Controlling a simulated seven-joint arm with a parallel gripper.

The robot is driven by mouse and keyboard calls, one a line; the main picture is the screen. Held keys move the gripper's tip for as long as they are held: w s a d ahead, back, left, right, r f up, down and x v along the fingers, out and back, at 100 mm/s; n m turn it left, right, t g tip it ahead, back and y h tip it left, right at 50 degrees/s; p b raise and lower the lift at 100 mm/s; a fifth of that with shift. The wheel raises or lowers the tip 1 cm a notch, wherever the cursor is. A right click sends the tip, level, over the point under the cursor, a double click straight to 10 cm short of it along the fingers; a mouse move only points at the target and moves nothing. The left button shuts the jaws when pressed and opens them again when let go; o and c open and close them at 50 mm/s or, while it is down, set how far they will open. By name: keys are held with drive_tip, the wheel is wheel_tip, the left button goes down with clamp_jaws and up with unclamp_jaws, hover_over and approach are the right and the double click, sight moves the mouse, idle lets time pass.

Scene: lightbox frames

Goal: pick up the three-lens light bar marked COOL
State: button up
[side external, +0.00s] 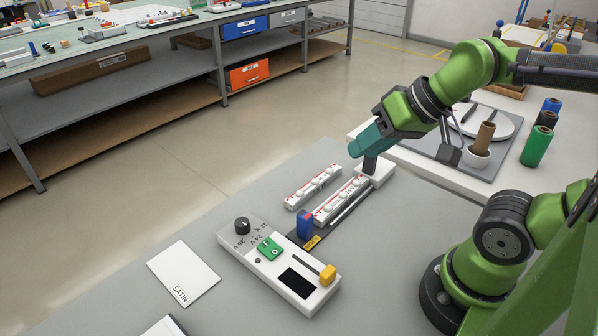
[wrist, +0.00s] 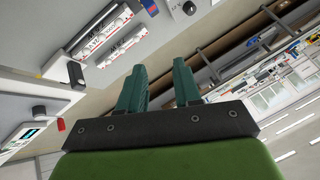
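Two white light bars with round lenses and red marks lie side by side on the grey table. The rear light bar (side external: 313,187) is nearer the shelving; the front light bar (side external: 342,201) lies along a dark rail. Both also show at the upper left of the wrist view, one light bar (wrist: 101,31) larger and another light bar (wrist: 122,46) beside it.
A dark post on a white block (side external: 379,173) stands below my gripper, beyond the bars' right end. A blue block (side external: 305,225) and a white control box (side external: 278,267) lie in front. A SATIN card (side external: 184,272) lies left. Cups and rolls (side external: 537,145) stand back right.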

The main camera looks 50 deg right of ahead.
drive_tip(key=o, duration=0.5)
drive_tip(key=shift+c, duration=0.2)
drive_tip(key=m+g+h, duration=0.2)
drive_tip(key=m+g, duration=0.5)
drive_tip(key=m, duration=0.7)
hover_over(343, 193)
wheel_tip(343, 193, down, 6)
wheel_tip(343, 193, down, 16)
drive_tip(key=shift+f, duration=0.15)
